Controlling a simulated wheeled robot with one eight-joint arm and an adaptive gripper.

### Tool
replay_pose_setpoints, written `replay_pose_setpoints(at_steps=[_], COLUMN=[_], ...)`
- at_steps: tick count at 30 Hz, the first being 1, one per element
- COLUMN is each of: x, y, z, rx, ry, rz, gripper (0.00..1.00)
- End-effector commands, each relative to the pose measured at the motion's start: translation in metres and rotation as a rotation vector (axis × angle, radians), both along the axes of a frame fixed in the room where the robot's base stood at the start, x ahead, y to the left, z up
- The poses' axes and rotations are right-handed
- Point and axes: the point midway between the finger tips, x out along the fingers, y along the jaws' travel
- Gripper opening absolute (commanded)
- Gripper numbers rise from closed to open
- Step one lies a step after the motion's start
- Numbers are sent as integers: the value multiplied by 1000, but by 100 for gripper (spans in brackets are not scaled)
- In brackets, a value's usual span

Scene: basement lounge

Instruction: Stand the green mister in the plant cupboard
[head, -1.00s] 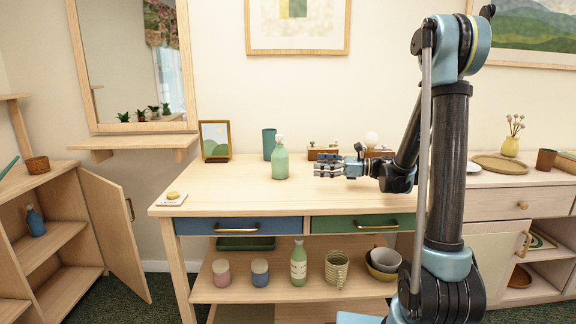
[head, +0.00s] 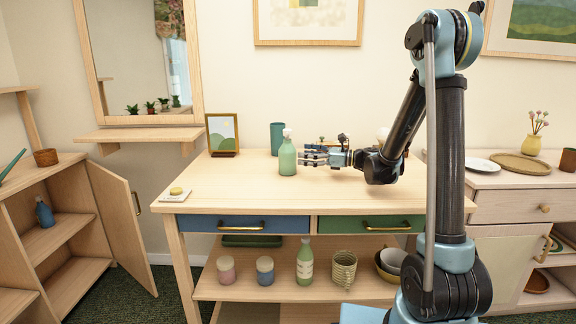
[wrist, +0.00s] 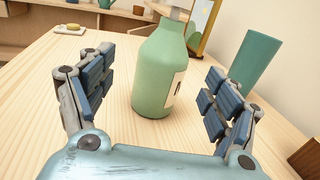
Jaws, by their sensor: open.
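The green mister (head: 287,158), a bottle with a pale top, stands upright on the wooden table. In the wrist view the mister (wrist: 160,75) is between and just beyond my two fingers, its label facing right. My gripper (head: 303,159) is open and level with the bottle, at its right side in the head view. In the wrist view my gripper (wrist: 155,95) has a finger on each side, with gaps to the bottle. A wooden cupboard (head: 79,237) at the left has its door (head: 122,225) open. A blue bottle (head: 44,212) stands on its shelf.
A teal cup (head: 277,138) and a picture frame (head: 222,134) stand behind the mister. A small dish (head: 175,195) lies at the table's front left corner. Pots and a green bottle (head: 304,262) stand on the shelf below. The table's left half is mostly clear.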

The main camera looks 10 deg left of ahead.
Motion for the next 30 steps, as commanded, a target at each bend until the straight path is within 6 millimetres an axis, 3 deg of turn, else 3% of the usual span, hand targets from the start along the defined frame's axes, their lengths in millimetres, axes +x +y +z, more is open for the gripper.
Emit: replay_pose_setpoints(at_steps=[6,14,24,30], x=[0,3,9,9], y=[24,36,77,80], z=[0,-1,-2,-2], rx=[0,0,0,0], ry=[0,0,0,0], rz=[1,1,1,0], gripper=[81,81,81,81])
